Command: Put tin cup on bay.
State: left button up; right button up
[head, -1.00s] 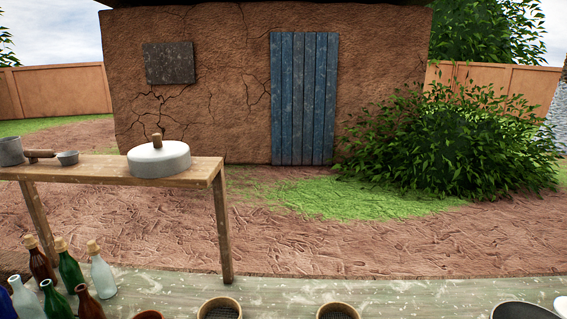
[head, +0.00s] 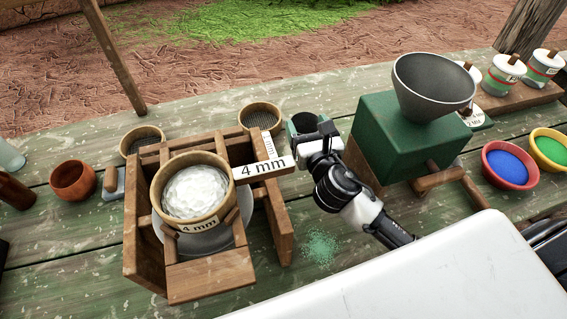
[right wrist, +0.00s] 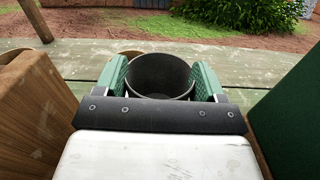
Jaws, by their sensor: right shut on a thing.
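The tin cup (right wrist: 160,76) is a dark grey, round cup, seen open-end up in the right wrist view. My right gripper (right wrist: 159,82) is shut on it, with a green pad on each side. In the head view the cup (head: 304,122) is partly hidden behind my right gripper (head: 308,130), between the wooden sieve stand and the green mill. I cannot tell its height above the table or which part is the bay. My left gripper is not in view.
The wooden stand (head: 278,215) holds a "4 mm" sieve (head: 160,194) with white material. A green mill (head: 389,138) with a grey hopper (head: 431,84) stands close on the right. Bowls of blue (head: 506,166) and green powder are farther right. Green powder (head: 320,247) lies spilled in front.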

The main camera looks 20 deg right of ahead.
notch_tip(320, 180, down, 6)
jog(key=shift+r+b, duration=0.15)
jog(key=shift+b, duration=0.65)
jog(key=shift+f+b, duration=0.8)
jog(key=shift+f, duration=1.05)
jog(key=shift+f, duration=0.15)
jog(key=o, duration=1)
